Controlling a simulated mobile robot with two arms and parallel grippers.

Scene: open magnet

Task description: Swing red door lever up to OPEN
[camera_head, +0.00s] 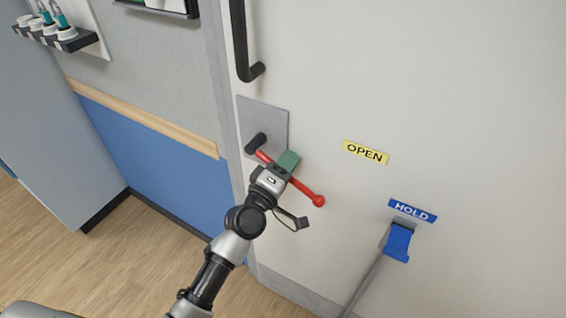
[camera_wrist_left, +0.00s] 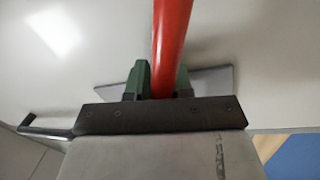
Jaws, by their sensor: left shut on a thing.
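The red door lever (camera_head: 308,192) sticks out from a black pivot on a grey plate (camera_head: 270,113) near the door's left edge. It slopes down to the right and ends in a round red knob. The yellow OPEN label (camera_head: 365,152) is on the door, up and right of the knob. My left gripper (camera_head: 284,165) is shut on the lever's middle part. In the left wrist view the red lever (camera_wrist_left: 171,45) passes between the green fingers (camera_wrist_left: 160,82). The gripper hides part of the lever in the head view. My right gripper is in neither view.
A black door handle (camera_head: 242,45) stands above the plate. A blue HOLD label (camera_head: 412,210) and a blue lever end (camera_head: 398,242) on a grey bar are at lower right. A wall rack (camera_head: 55,38) is at upper left. Wood floor is clear at lower left.

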